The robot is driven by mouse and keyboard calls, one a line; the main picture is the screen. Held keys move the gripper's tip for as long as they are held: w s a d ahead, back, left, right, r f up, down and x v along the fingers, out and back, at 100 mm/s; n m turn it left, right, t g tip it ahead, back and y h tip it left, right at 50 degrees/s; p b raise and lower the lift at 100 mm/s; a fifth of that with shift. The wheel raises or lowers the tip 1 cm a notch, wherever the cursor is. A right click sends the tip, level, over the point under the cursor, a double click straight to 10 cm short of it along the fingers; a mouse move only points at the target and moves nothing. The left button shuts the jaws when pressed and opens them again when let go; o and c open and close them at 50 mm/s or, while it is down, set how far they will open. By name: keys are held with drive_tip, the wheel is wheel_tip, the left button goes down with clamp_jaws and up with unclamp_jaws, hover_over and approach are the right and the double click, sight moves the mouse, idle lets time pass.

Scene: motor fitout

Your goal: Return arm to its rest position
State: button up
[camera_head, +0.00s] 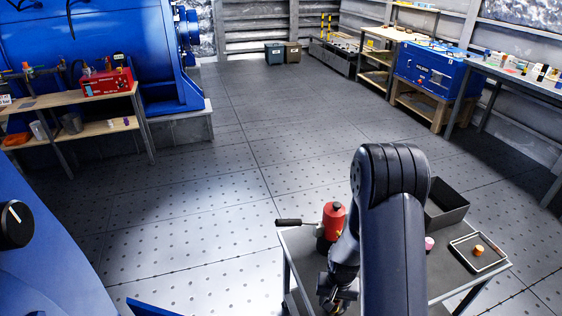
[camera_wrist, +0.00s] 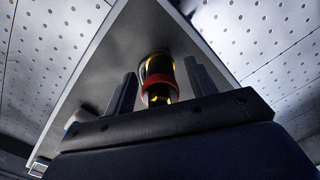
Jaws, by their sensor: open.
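My arm reaches down in front of me in the head view, and my gripper (camera_head: 338,292) hangs over a small grey table (camera_head: 456,279). In the wrist view my gripper (camera_wrist: 160,92) shows two dark fingers standing apart, with a gap between them. A red and black bottle-like tool with a black handle (camera_head: 334,218) stands on the table just beyond the gripper. In the wrist view a red, black and yellow object (camera_wrist: 158,75) appears between the fingers; I cannot tell whether it lies within their reach. The gripper is open, and nothing is visibly clamped.
A dark open bin (camera_head: 447,209), a pink-topped piece (camera_head: 429,243) and a tray (camera_head: 497,259) holding an orange piece (camera_head: 479,250) are on the table. A wooden bench (camera_head: 60,102) stands left, and workbenches line the right. The middle floor (camera_head: 240,130) is clear.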

drive_tip(key=shift+r+p, duration=0.65)
drive_tip(key=shift+r, duration=0.45)
